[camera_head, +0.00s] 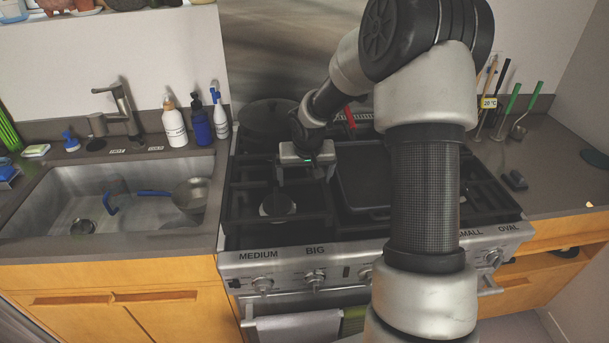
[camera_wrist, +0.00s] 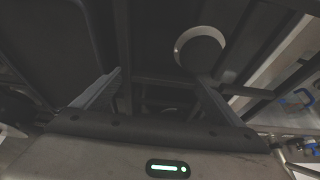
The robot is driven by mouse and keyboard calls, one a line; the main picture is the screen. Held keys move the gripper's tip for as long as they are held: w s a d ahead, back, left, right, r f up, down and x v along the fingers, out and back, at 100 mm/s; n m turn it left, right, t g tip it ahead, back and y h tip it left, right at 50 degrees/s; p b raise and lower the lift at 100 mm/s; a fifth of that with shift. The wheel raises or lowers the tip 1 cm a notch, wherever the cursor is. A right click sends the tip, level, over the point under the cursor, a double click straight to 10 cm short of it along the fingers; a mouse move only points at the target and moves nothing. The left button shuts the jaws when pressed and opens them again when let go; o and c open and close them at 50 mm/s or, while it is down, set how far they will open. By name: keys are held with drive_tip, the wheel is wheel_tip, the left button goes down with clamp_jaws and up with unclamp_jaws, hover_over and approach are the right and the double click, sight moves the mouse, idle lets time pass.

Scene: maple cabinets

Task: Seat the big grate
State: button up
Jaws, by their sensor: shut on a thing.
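The big grate (camera_head: 250,186) is a dark frame of bars on the left part of the stove top, around a burner with a pale ring (camera_head: 278,205). My gripper (camera_head: 307,178) points down at the grate's right part, beside a black pan or griddle. In the wrist view, my fingers (camera_wrist: 158,88) stand on either side of a dark bar of the grate (camera_wrist: 165,80), and the gripper is shut on it. The burner's ring (camera_wrist: 200,47) shows beyond the fingers. I cannot tell whether the grate is fully down or slightly raised, as dark bars blend together.
The black pan or griddle (camera_head: 362,178) covers the middle of the stove. A dark round pan (camera_head: 267,119) is behind left. The sink (camera_head: 130,195) lies left with bottles behind it; utensils (camera_head: 508,105) stand right. My arm hides the stove's right part.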

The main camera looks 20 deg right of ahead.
drive_tip(key=shift+f+b, duration=2.1)
drive_tip(key=shift+f, duration=0.8)
drive_tip(key=shift+w, duration=0.1)
drive_tip(key=o, duration=1.6)
drive_tip(key=shift+c, duration=0.2)
drive_tip(key=shift+f, duration=0.1)
